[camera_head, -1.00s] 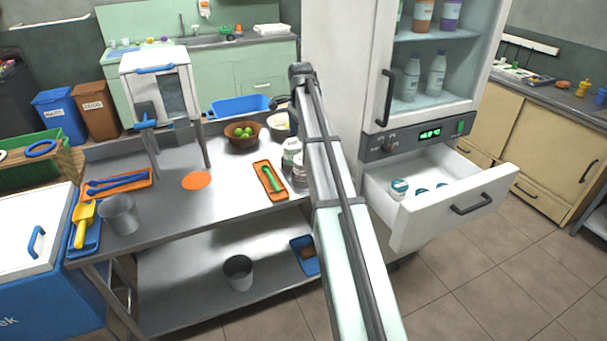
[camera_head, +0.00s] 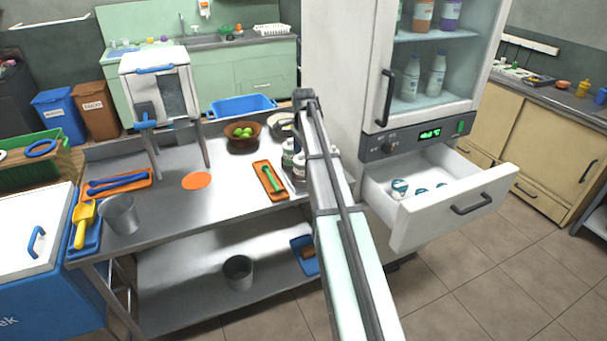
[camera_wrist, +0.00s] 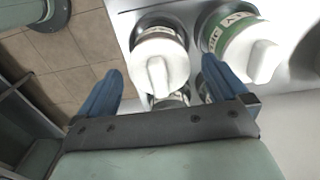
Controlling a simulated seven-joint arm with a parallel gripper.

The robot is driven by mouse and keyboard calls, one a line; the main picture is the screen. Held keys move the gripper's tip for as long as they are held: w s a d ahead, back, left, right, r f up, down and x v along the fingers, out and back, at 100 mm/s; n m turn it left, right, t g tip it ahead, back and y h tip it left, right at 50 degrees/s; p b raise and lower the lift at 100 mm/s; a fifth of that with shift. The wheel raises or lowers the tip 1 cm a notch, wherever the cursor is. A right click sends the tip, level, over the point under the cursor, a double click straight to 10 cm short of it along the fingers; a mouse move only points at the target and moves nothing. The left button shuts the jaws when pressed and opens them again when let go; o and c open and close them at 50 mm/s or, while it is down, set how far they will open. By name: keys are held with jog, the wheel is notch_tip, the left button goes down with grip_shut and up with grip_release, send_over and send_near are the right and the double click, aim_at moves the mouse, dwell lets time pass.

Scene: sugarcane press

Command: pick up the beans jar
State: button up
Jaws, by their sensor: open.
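Two jars with white knobbed lids stand side by side on the steel table beside the fridge. In the wrist view one jar (camera_wrist: 160,58) lies ahead between my fingertips, its label mostly hidden under the lid. The other jar (camera_wrist: 243,45) has a green-and-white label and stands beyond the right finger. I cannot read which one is the beans jar. The head view shows jars (camera_head: 299,166) partly covered by my arm. My gripper (camera_wrist: 162,67) is open, with blue fingers spread and nothing held. It is hidden in the head view.
An orange tray (camera_head: 261,184) with a green-handled tool lies left of the jars. A brown bowl (camera_head: 240,146) of green fruit stands behind. The open fridge drawer (camera_head: 405,226), holding several small jars, juts out at right. The table's middle front is clear.

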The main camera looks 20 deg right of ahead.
aim_at(303, 171)
jog(key=shift+f, duration=2.35)
jog(key=c, duration=1.3)
